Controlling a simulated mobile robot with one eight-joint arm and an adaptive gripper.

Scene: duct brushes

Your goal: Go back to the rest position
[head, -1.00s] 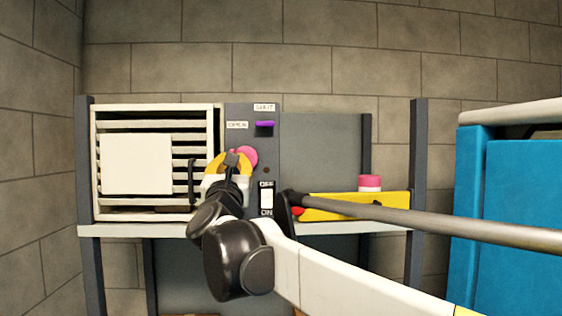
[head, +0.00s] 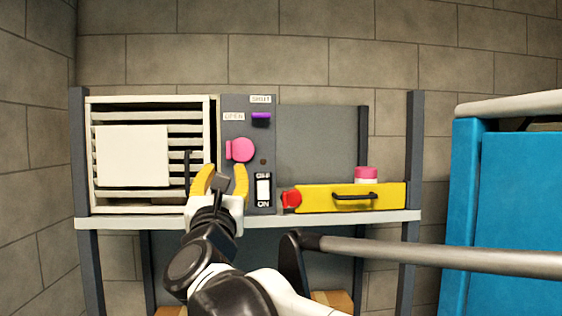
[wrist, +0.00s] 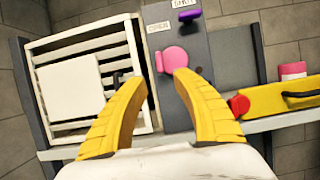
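My gripper (head: 222,178) has yellow fingers that stand apart with nothing between them. It is in front of the grey control panel, below and apart from the pink knob (head: 240,149). The knob also shows in the wrist view (wrist: 172,60), beyond the fingertips. The panel carries a purple lever (head: 261,117) between the labels SHUT and OPEN, and a white OFF/ON rocker switch (head: 263,190). A white slatted vent (head: 150,112) with a pale square sheet on it is left of the panel. A black handle at its right side is partly hidden by my gripper.
A yellow drawer (head: 320,199) with a black handle and a red knob (head: 291,199) is right of the panel, and a pink-topped jar (head: 366,174) shows above it. A grey bar (head: 440,257) crosses in front of the shelf (head: 120,222). A blue cabinet (head: 510,210) stands at right.

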